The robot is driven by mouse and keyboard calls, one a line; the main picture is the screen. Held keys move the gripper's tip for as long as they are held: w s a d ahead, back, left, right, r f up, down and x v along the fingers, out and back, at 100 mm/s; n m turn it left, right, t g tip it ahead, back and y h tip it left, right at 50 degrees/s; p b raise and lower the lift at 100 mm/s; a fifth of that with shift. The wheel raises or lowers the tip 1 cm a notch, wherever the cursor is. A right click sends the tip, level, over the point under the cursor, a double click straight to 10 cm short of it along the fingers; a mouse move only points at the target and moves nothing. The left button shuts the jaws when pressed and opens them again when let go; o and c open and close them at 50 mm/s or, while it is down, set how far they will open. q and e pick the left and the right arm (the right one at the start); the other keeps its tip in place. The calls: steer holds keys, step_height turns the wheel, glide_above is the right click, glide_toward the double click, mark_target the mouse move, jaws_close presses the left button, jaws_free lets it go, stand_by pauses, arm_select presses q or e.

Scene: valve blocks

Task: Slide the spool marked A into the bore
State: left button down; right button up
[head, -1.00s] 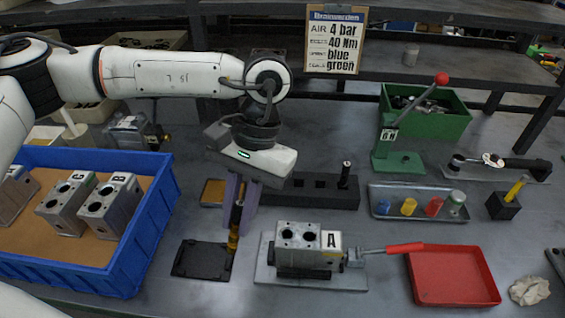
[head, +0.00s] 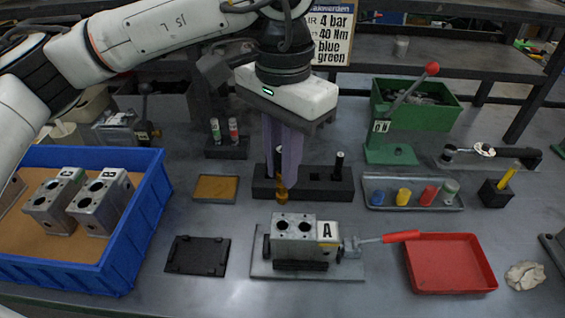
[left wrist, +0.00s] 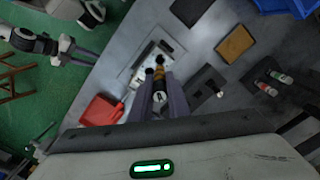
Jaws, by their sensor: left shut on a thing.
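My left gripper (head: 282,165) points down and is shut on a slim spool (head: 281,192), whose brass-coloured lower end shows under the fingers. The spool hangs upright, apart from the block. The grey valve block marked A (head: 291,241) is clamped on a plate, with bore openings in its top face. In the head view the spool tip shows just above and behind the block's left part. The left wrist view shows the spool's top end (left wrist: 159,96) between the fingers. My right gripper (left wrist: 86,55) shows small in that view, its fingers apart and empty.
A red-handled clamp (head: 400,237) and a red tray (head: 451,264) are right of the block. A black rack (head: 325,188) stands behind it. A black tray (head: 197,255) and a blue crate (head: 135,240) with other blocks are left. Bare table lies between.

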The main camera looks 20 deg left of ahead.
mark_target(283, 193)
arm_select(q)
steer(key=shift+f+b, duration=1.95)
steer(key=shift+f, duration=0.45)
steer(key=shift+f+b, duration=0.4)
steer(key=shift+f, duration=0.05)
steer(key=shift+f+b, duration=0.1)
steer(key=shift+b, duration=0.45)
steer(key=shift+f, duration=0.25)
steer(key=shift+f+b, duration=0.1)
steer(key=shift+b, duration=0.2)
